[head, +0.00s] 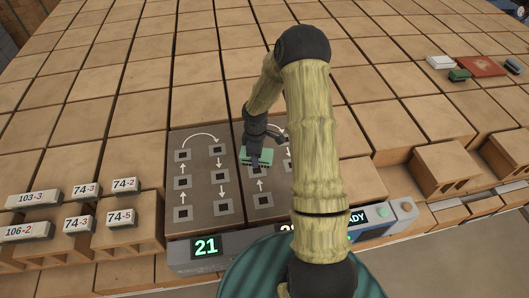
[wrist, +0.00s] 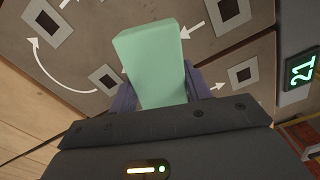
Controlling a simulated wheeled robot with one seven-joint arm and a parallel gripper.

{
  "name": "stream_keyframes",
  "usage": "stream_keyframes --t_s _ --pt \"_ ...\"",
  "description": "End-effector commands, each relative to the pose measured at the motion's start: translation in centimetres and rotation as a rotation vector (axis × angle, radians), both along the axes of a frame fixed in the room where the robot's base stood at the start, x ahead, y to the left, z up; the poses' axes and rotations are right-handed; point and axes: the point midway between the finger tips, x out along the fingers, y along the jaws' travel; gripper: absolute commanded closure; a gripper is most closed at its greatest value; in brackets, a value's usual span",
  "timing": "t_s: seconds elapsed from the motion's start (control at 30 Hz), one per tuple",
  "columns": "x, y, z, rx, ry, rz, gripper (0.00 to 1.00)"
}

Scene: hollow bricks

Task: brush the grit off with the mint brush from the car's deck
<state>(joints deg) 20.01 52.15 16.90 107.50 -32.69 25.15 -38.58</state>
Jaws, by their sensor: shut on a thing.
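The mint brush (head: 262,155) is between the fingers of my gripper (head: 255,163), over the right panel of the car's grey deck (head: 225,204). In the wrist view the brush (wrist: 152,55) is a pale mint block standing out between the two purple fingers of my gripper (wrist: 160,88). My gripper is shut on it. The deck has dark squares, white arrows and a green 21 display (head: 206,247). I cannot tell whether the brush touches the deck. No grit can be made out. My arm hides part of the deck's right side.
Rows of tan blocks (head: 140,75) surround the deck behind and at the sides. Labelled grey tags (head: 85,223) sit on blocks at left. A red flat piece (head: 482,66) with white and dark green blocks (head: 459,75) around it lies at far right. Open floor is at lower right.

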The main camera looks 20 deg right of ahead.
Motion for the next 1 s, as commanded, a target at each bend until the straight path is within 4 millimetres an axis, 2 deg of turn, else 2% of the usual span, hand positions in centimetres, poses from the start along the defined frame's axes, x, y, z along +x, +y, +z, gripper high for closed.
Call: stream_keyframes --t_s 0.6,0.77,1.0 --pt "0.5 5.9 -1.6 0.000 -0.001 -0.921 0.77" --pt "0.5 6.4 -1.6 0.000 -0.001 -1.026 0.77" --pt "0.5 6.5 -1.6 0.001 -0.001 -1.037 0.77"
